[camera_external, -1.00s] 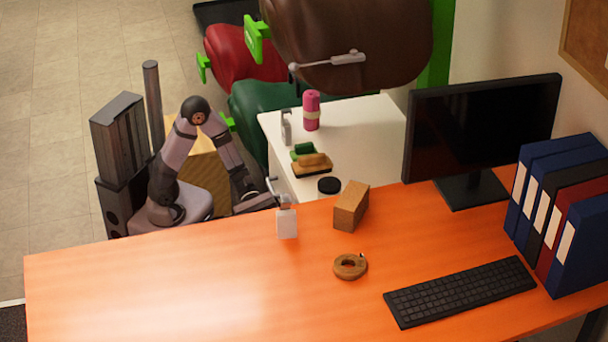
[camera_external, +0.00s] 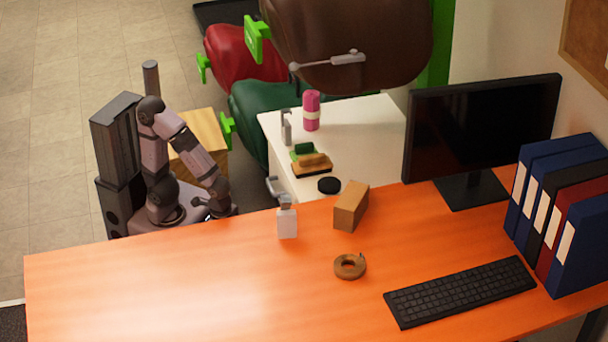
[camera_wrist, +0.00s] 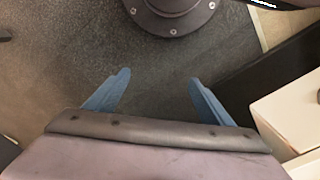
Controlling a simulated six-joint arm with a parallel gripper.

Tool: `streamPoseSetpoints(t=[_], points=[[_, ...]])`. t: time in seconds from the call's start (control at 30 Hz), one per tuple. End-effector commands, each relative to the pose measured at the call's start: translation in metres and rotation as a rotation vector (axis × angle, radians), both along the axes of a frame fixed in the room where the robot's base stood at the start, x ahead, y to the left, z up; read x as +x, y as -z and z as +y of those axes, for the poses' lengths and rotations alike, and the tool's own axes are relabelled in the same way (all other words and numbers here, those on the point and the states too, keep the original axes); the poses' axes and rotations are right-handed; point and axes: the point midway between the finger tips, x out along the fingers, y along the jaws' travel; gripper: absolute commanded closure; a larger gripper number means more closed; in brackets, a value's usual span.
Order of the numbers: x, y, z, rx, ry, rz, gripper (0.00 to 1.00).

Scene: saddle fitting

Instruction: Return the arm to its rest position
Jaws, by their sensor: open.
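My arm is folded back over its base at the left, behind the orange desk (camera_external: 150,290) in the external view. My gripper itself is hard to make out there, low behind the desk's far edge. In the wrist view my gripper (camera_wrist: 158,85) shows two blue fingers spread wide apart, with nothing between them. Beyond the fingers are a dark grey surface and the round bolted foot of my arm.
On the desk are a white bottle (camera_external: 287,222), a wooden block (camera_external: 351,206), a tape ring (camera_external: 350,266), a keyboard (camera_external: 460,291), a monitor (camera_external: 482,130) and binders (camera_external: 570,220). A white cabinet (camera_external: 370,130) stands behind. Saddles hang at the back.

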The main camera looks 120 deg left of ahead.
Motion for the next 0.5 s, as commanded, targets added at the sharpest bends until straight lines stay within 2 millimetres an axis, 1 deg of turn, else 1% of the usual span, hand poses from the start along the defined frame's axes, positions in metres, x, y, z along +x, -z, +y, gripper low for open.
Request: streamPoseSetpoints(t=[0.1,0.37,0.5], points=[[0.0020,-0.0011,0.0008,0.012,0.024,-0.011,0.24],[0.0017,-0.0009,0.0010,0.011,0.022,-0.009,0.24],[0.0016,-0.0008,0.0054,0.028,0.039,-0.009,0.24]])
